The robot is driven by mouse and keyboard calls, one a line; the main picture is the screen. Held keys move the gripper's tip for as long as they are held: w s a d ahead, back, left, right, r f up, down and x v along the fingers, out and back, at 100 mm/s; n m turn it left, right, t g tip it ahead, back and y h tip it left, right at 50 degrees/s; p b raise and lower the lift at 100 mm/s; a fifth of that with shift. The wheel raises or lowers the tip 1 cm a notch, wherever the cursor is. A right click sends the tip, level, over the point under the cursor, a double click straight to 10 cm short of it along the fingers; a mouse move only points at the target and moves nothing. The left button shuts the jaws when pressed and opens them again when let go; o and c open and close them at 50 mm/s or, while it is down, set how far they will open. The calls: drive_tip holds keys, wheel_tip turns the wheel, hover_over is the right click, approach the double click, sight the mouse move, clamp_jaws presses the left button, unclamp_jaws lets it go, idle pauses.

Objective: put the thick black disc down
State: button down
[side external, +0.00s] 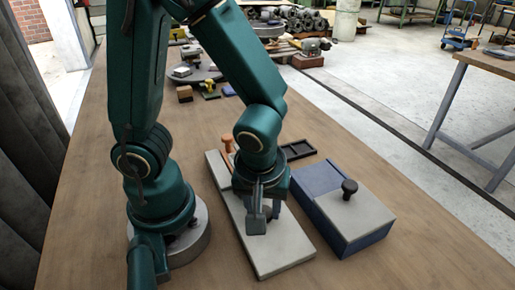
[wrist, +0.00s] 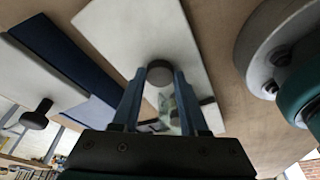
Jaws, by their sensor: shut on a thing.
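My gripper (side external: 266,214) points down over a long light grey board (side external: 283,258) lying on the table. Its two blue-grey fingers, also seen in the wrist view (wrist: 160,80), are shut on a thick black disc (wrist: 160,73). The disc shows as a dark round shape between the fingertips, partly covered by them in the side view (side external: 267,212). The disc is over the board; whether it touches the board I cannot tell.
Right of the board stands a blue box (side external: 315,180) with a grey lid (side external: 352,216) and black knob (side external: 349,188). Behind are a black tray (side external: 298,150) and an orange-handled thing (side external: 228,141). Clutter fills the far table end. The table right of the box is clear.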

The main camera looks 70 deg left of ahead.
drive_tip(key=shift+f, duration=0.1)
drive_tip(key=shift+c, duration=2.2)
unclamp_jaws()
drive_tip(key=shift+f, duration=0.1)
drive_tip(key=v, duration=0.4)
drive_tip(key=shift+w+d, duration=0.1)
drive_tip(key=shift+o, duration=0.6)
drive_tip(key=shift+d+r, duration=0.1)
drive_tip(key=shift+r, duration=0.45)
